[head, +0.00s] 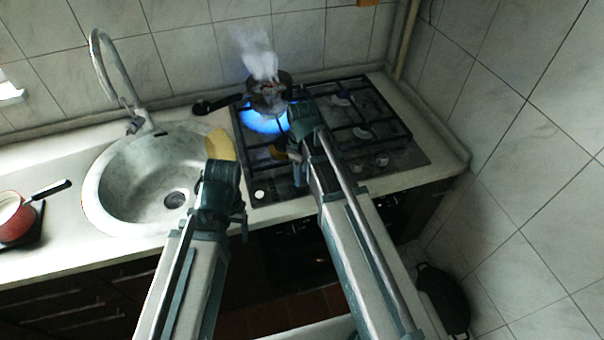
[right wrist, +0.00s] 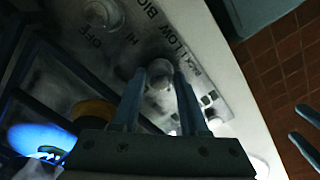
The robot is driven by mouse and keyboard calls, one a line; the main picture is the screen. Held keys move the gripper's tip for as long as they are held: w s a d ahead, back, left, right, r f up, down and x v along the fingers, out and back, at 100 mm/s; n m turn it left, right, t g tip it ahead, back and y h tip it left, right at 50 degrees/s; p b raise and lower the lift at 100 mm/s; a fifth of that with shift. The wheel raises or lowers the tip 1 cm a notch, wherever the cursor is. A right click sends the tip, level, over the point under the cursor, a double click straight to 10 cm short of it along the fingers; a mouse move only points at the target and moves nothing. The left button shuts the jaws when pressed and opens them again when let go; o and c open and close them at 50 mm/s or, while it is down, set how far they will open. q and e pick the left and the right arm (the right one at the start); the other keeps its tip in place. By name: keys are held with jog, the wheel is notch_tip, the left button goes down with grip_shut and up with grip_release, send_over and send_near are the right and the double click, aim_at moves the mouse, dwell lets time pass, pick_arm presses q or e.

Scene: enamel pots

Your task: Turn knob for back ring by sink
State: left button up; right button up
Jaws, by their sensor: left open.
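The hob (head: 375,115) stands right of the sink (head: 130,215). Its back left ring burns with a blue flame (head: 262,124) under a small dark pot (head: 268,92) that gives off smoke. In the right wrist view a round knob (right wrist: 160,74) sits on the light panel beside printed marks, between the fingertips of my right gripper (right wrist: 160,85). The fingers appear closed against its sides. In the head view my right gripper (head: 300,130) is over the hob's left part and hides that knob. My left gripper (head: 219,160) is open by the sink's right rim.
Another knob (right wrist: 100,12) is beside the word OFF. A pale knob (head: 259,194) shows at the hob's front left corner. A red pot (head: 14,218) stands on the counter at the left. The tap (head: 105,60) arches over the sink. A tiled wall closes the right side.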

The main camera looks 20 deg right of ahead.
grip_shut()
jog(key=shift+m, duration=0.3)
jog(key=m, duration=0.3)
jog(key=shift+m, duration=0.4)
jog(key=m, duration=0.3)
jog(key=shift+m, duration=0.4)
jog(key=m, duration=0.5)
jog(key=shift+m, duration=2.3)
